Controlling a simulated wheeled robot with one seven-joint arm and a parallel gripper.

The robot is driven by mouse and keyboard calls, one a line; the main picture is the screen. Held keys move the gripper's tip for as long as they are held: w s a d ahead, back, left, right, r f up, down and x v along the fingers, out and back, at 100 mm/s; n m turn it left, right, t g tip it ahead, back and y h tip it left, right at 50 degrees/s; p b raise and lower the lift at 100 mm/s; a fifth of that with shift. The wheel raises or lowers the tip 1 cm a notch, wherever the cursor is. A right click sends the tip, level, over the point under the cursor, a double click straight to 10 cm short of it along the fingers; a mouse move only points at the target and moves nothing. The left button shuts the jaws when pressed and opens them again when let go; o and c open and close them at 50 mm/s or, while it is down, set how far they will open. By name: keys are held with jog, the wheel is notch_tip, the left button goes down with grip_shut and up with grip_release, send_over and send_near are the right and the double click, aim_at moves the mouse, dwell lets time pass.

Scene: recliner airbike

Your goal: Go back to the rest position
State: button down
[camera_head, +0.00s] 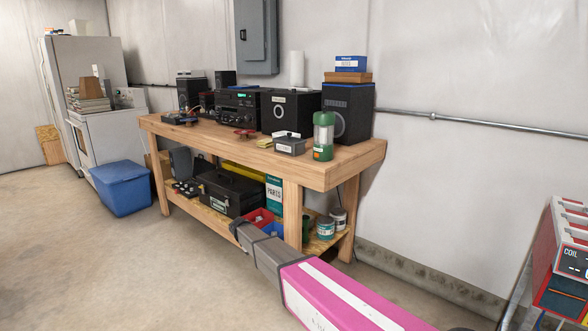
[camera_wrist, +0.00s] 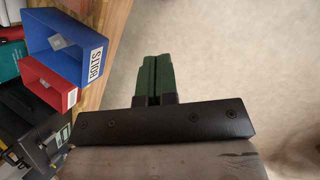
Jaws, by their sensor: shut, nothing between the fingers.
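My gripper (camera_wrist: 156,60) shows in the wrist view with its two green fingers together, shut and empty. Below the fingers in that view is bare floor. In the head view, my pink and grey arm reaches from the lower right toward the workbench (camera_head: 322,179), and my gripper (camera_head: 236,229) is at its far end, in front of the lower shelf. The fingers are too small to make out there. In the wrist view, a blue bin (camera_wrist: 92,22) labelled BOLTS and a red bin (camera_wrist: 70,98) lie to the left of the fingers, apart from them.
A black toolbox (camera_head: 228,192) and paint cans (camera_head: 325,228) sit on the lower shelf. A blue tub (camera_head: 122,190) stands on the floor at left. The floor at lower left is clear.

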jog(key=s+d+r+m+g+y, duration=0.15)
jog(key=s+d+m, duration=0.25)
jog(key=s+d, duration=0.6)
jog(key=s+d+r+m+g+y, duration=0.15)
jog(key=s+d+m, duration=0.35)
jog(key=d, duration=0.8)
jog(key=s+d+r+m, duration=0.2)
jog(key=s+d+m, duration=0.2)
jog(key=s+d, duration=0.2)
jog(key=s+d+r+m+y, duration=0.1)
jog(key=s+d+r+m, duration=0.1)
jog(key=s+d+m, duration=0.2)
jog(key=s+d, duration=0.3)
jog(key=s, duration=0.3)
jog(key=shift+s+r+y, duration=0.15)
jog(key=shift+r+y, duration=0.1)
jog(key=shift+y, duration=0.05)
